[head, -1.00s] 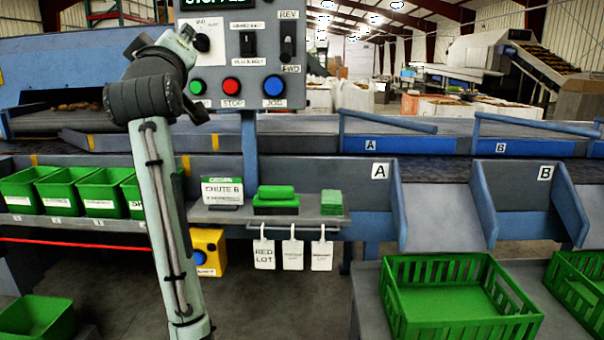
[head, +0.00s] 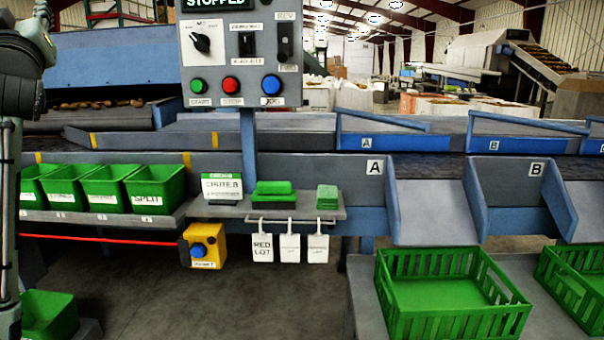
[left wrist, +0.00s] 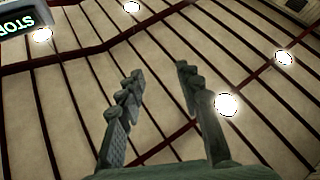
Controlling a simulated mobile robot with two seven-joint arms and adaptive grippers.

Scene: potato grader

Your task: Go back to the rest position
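My left arm stands upright at the far left edge of the head view, and its gripper is out of that frame or cut off at the edge. In the left wrist view my left gripper (left wrist: 160,85) points up at the ceiling, its two fingers apart with nothing between them. The sign of the control panel (head: 240,60) shows at the top left of the wrist view. The panel reads STOPPED in the head view. My right gripper is in neither view.
Green bins (head: 155,188) stand on a shelf at the left. A yellow box with a blue button (head: 205,246) hangs below it. Green crates (head: 447,297) stand below chutes A (head: 434,212) and B (head: 522,196). White tags (head: 290,247) hang from the middle shelf. The floor between is clear.

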